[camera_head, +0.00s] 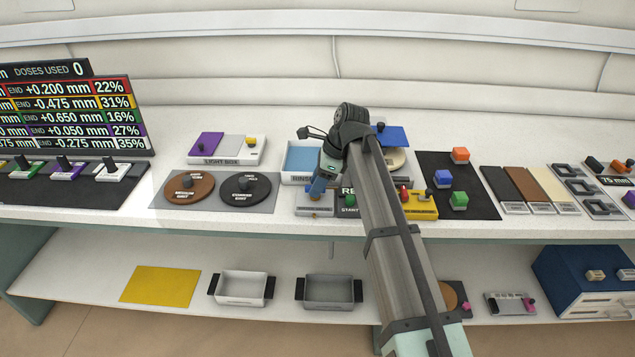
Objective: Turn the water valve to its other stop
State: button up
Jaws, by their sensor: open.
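The water valve appears to be the blue handle (317,187) on a small grey base (314,207), in front of the light-blue basin labelled RINSE (302,158). My gripper (322,176) reaches down from the upper right, just above and at the handle. Its jaws are open. The wrist and fingers partly cover the handle and the right side of the basin. I cannot tell whether the fingers touch the handle or stand around it, nor at which stop it is.
My arm crosses the front edge, hiding part of a START panel (349,201). Right of it are a yellow block (420,207) and a black mat (433,168) with coloured cubes. Left are two round discs (189,188) and a light box (226,150). Trays (242,288) stand on the lower shelf.

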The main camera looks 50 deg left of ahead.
grip_shut()
dwell(0.4)
jog(key=shift+n, duration=0.3)
jog(key=n, duration=0.1)
jog(key=n+h, duration=0.1)
jog(key=n, duration=0.1)
jog(key=n+g, duration=0.1)
jog(key=shift+w+a+n+h, duration=0.15)
jog(key=shift+a+n+h, duration=0.15)
jog(key=shift+h, duration=0.1)
jog(key=shift+n+h, duration=1)
jog(key=shift+n, duration=1.6)
